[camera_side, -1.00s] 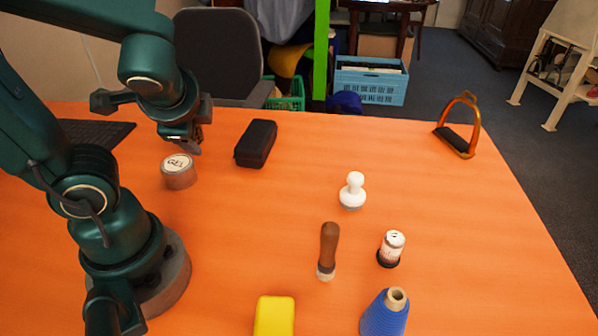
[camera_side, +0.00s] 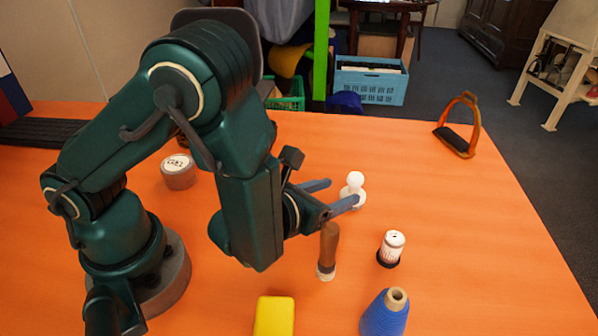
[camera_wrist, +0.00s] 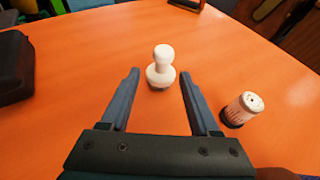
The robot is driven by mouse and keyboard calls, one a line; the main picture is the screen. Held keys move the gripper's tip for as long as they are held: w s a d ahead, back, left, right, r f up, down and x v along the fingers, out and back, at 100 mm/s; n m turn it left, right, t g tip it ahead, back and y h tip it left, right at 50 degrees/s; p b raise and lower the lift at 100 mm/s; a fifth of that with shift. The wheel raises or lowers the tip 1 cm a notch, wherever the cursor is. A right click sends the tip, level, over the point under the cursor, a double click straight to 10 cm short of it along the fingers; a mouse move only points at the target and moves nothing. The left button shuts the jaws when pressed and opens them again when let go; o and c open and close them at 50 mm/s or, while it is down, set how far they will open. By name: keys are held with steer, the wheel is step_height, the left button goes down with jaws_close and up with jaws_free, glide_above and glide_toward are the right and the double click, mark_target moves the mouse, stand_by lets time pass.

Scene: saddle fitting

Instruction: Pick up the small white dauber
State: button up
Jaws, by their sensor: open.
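The small white dauber (camera_side: 354,188) stands upright on the orange table, with a round knob on top and a wider base. In the side view one finger of my gripper (camera_side: 335,194) overlaps its lower part. In the wrist view the dauber (camera_wrist: 161,68) stands just beyond the fingertips, roughly midway between their lines. My gripper (camera_wrist: 158,75) is open and empty, its two fingers reaching toward the dauber on either side.
A brown-handled tool (camera_side: 328,250) stands close below my gripper in the side view. A small white and black canister (camera_side: 391,247) is to the right. A blue cone (camera_side: 386,314), yellow block (camera_side: 274,316), tin (camera_side: 178,171) and stirrup (camera_side: 459,127) stand apart. The right of the table is clear.

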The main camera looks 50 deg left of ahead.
mark_target(351, 189)
steer(key=shift+w+d+f, duration=0.1)
steer(key=shift+d, duration=0.05)
steer(key=shift+x, duration=2.35)
steer(key=shift+c, duration=0.4)
jaws_close()
